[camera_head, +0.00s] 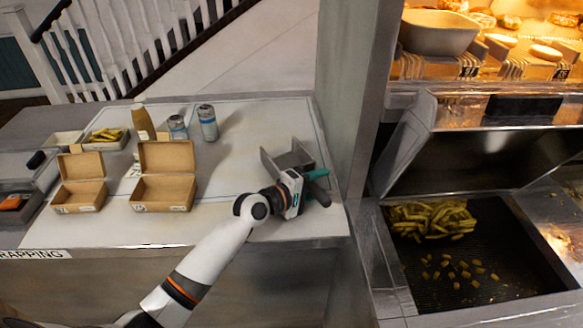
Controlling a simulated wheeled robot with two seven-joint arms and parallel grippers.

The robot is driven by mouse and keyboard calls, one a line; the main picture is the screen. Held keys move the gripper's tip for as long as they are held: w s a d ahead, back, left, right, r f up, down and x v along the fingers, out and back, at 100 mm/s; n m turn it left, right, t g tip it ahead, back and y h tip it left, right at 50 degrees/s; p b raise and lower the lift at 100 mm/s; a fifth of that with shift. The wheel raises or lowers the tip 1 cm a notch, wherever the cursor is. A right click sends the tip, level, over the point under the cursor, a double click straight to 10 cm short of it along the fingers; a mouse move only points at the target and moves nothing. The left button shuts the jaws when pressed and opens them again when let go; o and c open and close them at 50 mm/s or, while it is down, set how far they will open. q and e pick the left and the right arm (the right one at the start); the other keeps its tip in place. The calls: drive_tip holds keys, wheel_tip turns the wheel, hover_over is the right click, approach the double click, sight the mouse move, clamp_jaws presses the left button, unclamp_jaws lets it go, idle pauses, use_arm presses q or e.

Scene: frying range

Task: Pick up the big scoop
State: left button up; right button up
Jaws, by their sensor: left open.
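The big scoop (287,158), a grey metal scoop with raised side walls, rests on the white counter near its right end. A green piece beside it at the right looks like its handle, partly hidden. My left gripper (307,188) is open and is right at the near side of the scoop, covering part of it. I cannot tell whether its fingers touch the scoop or handle. My right gripper is not in view.
Two open cardboard boxes (163,190) stand on the counter (235,218) at left. A bottle (143,122) and two cans (208,123) stand behind. A wall post (357,100) rises just right of the scoop. Fries (430,217) lie in the metal bin at right.

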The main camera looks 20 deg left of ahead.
use_arm(q)
drive_tip(key=shift+w+d, duration=0.1)
drive_tip(key=shift+c, duration=0.2)
clamp_jaws()
